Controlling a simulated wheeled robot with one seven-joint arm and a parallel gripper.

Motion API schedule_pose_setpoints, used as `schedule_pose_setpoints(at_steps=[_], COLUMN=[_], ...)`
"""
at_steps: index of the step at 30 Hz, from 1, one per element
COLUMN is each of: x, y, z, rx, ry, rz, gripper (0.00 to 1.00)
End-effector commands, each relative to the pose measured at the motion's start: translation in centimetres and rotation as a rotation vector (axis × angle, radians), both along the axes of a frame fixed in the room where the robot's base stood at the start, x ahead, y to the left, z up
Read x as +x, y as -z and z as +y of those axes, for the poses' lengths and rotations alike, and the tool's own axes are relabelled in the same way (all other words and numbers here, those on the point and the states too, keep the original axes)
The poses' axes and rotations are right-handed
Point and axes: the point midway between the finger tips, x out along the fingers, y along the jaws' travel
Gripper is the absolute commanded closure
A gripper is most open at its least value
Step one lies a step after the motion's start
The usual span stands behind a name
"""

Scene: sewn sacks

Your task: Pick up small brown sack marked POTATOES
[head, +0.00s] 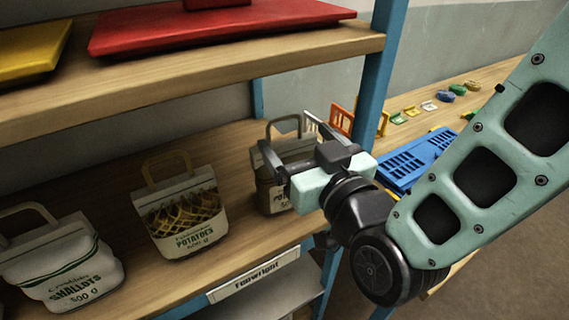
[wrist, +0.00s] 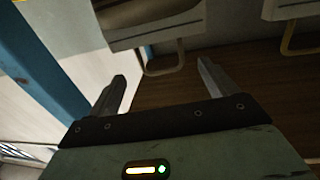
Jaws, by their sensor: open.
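A sack with a net window and the printed word POTATOES (head: 182,212) stands upright on the wooden shelf in the middle of the head view, its tan handle raised. Another sack (head: 270,197), greyish-brown, stands to its right, largely hidden behind my gripper; its label is not readable. My gripper (head: 290,142) is open and empty at this right sack, near its upper part and handle. In the wrist view a pale sack (wrist: 158,28) with a looped handle shows just beyond the two spread fingers (wrist: 162,88). I cannot tell whether they touch it.
A white sack marked like SHALLOTS (head: 67,262) stands at the left. An upper shelf (head: 200,80) with red (head: 210,27) and yellow (head: 30,50) items hangs above. A blue post (head: 378,90) stands behind my gripper. A blue crate (head: 415,160) lies on the right table.

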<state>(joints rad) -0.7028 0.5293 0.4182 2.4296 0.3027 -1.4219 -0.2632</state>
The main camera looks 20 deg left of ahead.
Motion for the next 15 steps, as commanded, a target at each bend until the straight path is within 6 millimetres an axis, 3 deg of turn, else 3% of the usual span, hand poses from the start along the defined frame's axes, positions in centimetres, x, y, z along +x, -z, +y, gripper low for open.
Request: schedule_pose_setpoints(at_steps=[15], x=[3.5], y=[0.3], z=[3.6], rx=[-0.001], ry=[0.000], rz=[0.003], gripper=[0.15])
